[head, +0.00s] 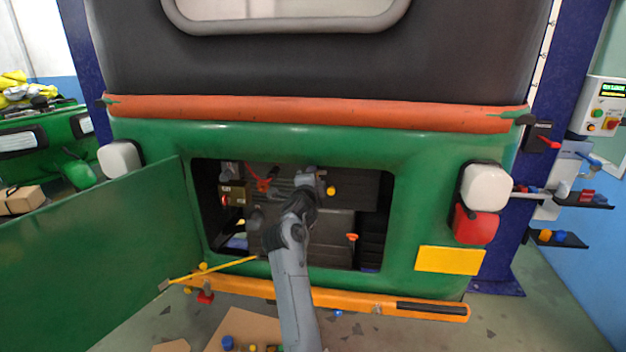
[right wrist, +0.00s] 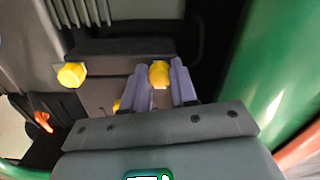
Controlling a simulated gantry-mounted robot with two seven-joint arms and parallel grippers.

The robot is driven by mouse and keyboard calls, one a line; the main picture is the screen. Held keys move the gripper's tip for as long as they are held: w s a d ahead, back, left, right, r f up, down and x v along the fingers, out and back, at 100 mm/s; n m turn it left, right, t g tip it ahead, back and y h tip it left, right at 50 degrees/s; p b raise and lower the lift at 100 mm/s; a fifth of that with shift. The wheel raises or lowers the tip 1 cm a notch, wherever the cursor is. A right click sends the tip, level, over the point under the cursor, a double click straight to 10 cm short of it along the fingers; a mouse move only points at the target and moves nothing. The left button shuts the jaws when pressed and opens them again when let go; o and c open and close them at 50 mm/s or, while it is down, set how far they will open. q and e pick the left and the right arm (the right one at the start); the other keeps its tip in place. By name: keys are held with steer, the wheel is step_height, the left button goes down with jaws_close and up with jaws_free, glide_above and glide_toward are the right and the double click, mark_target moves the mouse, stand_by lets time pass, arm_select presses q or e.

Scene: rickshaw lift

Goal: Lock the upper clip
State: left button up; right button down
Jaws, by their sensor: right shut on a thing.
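My right gripper (head: 308,178) reaches into the open rear compartment of the green rickshaw, near the compartment's top edge. In the right wrist view its two purple fingers (right wrist: 160,84) are closed around a yellow knob (right wrist: 159,73), which looks like part of the upper clip. The arm hides most of this spot in the head view. Another yellow knob (right wrist: 71,75) sits apart from the fingers; a yellow knob also shows just right of the gripper in the head view (head: 331,190). An orange clip (head: 352,237) sits lower right on the engine cover. My left gripper is not in view.
The green rear door (head: 90,240) hangs open to the left. A yellow rod (head: 212,270) crosses near the compartment's lower left. An orange bumper (head: 340,298) runs below. The green compartment rim (right wrist: 265,80) is close beside my right gripper.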

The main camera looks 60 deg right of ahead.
steer(key=c, duration=0.9)
jaws_free()
steer(key=v, duration=1.1)
steer(key=shift+d+f, duration=0.1)
